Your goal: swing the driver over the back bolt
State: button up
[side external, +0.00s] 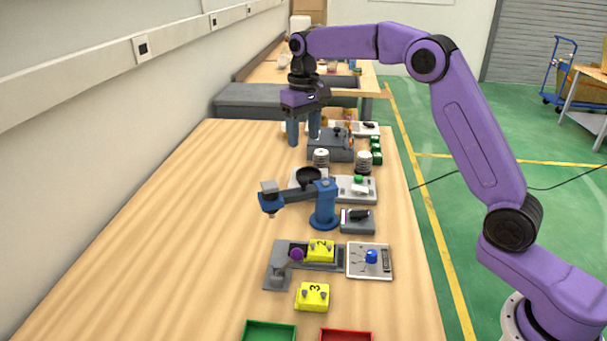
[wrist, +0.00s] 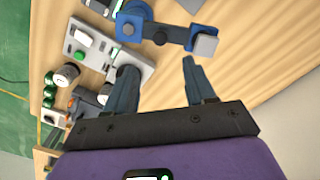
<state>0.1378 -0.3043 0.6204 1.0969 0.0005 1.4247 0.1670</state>
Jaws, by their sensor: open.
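The driver is a swing arm (side external: 298,193) on a blue post (side external: 324,212), reaching left to a blue and grey head (side external: 269,198) with its tip down. The driver head also shows in the wrist view (wrist: 204,45), ahead of my fingers. A yellow block marked 2 (side external: 320,251) sits in the grey fixture (side external: 278,273) in front of it, with small grey bolts on top. The driver head is behind and left of this block, not over it. My gripper (side external: 304,136) is open and empty behind the driver; its fingers also show in the wrist view (wrist: 158,72).
A purple-knobbed lever (side external: 297,254) stands on the fixture. A yellow block marked 3 (side external: 313,297), a blue-knobbed panel (side external: 370,260), and green (side external: 268,329) and red (side external: 346,335) trays lie nearer. Other devices stand behind the driver post. The table's left side is clear.

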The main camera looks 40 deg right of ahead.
aim_at(303, 179)
notch_tip(303, 179, down, 12)
jog(key=shift+r, duration=0.1)
dwell(0.5)
grip_shut()
